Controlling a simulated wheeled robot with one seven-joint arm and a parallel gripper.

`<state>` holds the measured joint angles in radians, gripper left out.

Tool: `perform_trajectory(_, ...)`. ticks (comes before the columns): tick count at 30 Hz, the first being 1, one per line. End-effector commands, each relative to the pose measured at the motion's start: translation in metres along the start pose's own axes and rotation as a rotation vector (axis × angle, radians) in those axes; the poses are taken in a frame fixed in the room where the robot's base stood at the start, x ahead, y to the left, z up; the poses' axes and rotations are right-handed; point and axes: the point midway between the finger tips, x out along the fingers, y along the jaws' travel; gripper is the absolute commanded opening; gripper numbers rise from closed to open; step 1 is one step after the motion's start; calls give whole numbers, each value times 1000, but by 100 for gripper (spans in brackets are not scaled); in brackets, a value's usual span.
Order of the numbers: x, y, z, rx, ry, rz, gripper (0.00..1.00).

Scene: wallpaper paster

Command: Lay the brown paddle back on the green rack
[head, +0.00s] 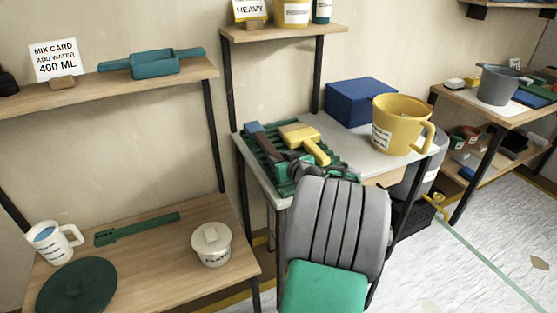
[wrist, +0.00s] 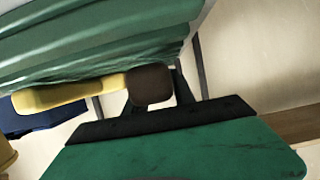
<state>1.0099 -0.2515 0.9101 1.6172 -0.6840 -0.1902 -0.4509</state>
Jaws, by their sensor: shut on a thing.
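The green ribbed rack (head: 258,153) lies on the grey-topped table, and it fills the top of the wrist view (wrist: 90,45). My gripper (head: 298,168) is low over the rack's near end. In the wrist view its dark fingers (wrist: 157,88) are closed around the dark brown end of the paddle (wrist: 151,84). The paddle appears close against the rack; whether it touches is unclear. A yellow tool (head: 306,142) lies on the rack beside it. A brown piece with a blue end (head: 254,128) lies at the left. My gripper and arm hide the rack's near part.
A yellow mug (head: 400,124) and a blue box (head: 360,102) stand on the table right of the rack. A shelf post (head: 318,75) rises behind. A lower wooden table (head: 160,245) at left holds a mug, a lidded tub and green items.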

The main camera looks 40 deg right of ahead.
Motion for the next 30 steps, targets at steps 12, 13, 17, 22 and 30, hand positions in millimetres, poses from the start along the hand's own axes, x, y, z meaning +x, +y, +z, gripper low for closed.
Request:
perform_trajectory(12,2,0,4,-1,1,0,0)
perform_trajectory(13,2,0,5,-1,1,0,0)
perform_trajectory(17,3,0,8,-1,1,0,0)
perform_trajectory(22,4,0,11,-1,1,0,0)
perform_trajectory(30,5,0,12,0,1,0,40)
